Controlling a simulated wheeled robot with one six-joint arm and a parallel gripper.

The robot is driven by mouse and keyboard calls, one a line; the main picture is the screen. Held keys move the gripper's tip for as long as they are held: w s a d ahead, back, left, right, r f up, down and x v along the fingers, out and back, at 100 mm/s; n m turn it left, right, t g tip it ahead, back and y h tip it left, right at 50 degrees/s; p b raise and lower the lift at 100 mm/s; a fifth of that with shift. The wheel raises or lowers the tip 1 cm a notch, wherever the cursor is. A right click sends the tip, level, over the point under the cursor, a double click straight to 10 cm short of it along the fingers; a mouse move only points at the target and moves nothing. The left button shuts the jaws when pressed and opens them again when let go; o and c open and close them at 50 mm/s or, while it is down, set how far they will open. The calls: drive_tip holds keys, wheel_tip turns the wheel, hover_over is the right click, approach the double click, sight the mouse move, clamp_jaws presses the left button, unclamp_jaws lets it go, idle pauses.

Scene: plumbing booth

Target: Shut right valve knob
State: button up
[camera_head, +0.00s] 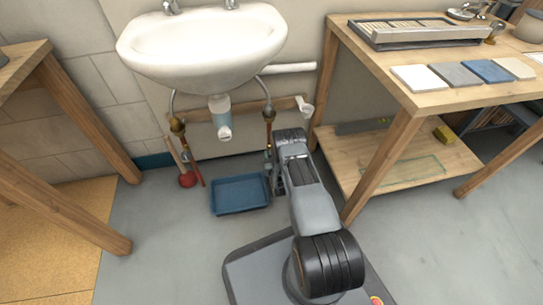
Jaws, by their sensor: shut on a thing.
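The right supply pipe hangs under the white sink (203,45), with a brass fitting (268,115) and a thin copper-red length (268,134) below it. My gripper (270,163) is at the lower end of this pipe, left of my grey arm. The jaws are shut on the right valve knob there. The knob is almost wholly hidden by the gripper, so its turn angle cannot be seen. The left supply pipe (184,145) has its own brass fitting (177,125) and stands apart from my gripper.
A blue tray (240,208) lies on the floor left of my gripper. A wooden workbench with a lower shelf (355,165) is close on the right. Another wooden table (90,115) stands left.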

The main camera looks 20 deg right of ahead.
drive_tip(key=m, duration=1.1)
drive_tip(key=shift+m, duration=1.9)
drive_tip(key=o, duration=0.9)
drive_tip(key=shift+s, duration=0.1)
